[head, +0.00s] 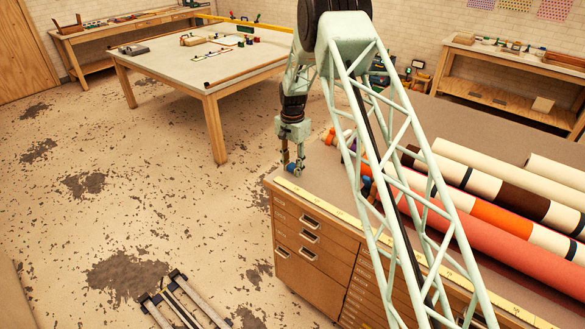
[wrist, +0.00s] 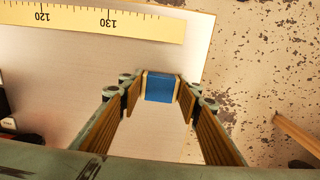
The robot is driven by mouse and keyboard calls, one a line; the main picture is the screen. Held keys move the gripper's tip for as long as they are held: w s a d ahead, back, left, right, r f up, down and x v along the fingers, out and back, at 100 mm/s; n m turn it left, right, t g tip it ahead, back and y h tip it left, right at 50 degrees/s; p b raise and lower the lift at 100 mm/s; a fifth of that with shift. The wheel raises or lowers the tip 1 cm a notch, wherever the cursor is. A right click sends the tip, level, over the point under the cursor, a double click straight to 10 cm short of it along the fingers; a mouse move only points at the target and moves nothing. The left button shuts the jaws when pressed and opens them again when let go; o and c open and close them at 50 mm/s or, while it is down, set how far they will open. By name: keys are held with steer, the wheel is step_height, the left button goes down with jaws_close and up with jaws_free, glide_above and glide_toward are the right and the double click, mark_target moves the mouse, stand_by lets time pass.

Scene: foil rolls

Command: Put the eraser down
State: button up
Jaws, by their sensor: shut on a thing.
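The eraser (wrist: 160,87) is a small blue block with pale ends. In the wrist view it sits between the two wooden finger pads of my gripper (wrist: 160,88), which are shut on it. In the head view my gripper (head: 292,168) is low over the left corner of the drawer cabinet's top (head: 400,180), with the small blue eraser (head: 291,169) at its tips. I cannot tell whether the eraser touches the surface.
A yellow ruler strip (wrist: 100,20) lies along the cabinet's edge. Beyond the corner is open floor (wrist: 260,60). Several rolls (head: 490,185) lie to the right on the cabinet top, partly behind my arm. A large table (head: 190,70) stands farther back.

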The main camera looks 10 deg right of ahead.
mark_target(292, 166)
steer(key=shift+f, duration=0.25)
steer(key=o, duration=0.9)
steer(key=shift+f, duration=0.1)
steer(key=shift+r, duration=0.2)
steer(key=shift+r, duration=6.3)
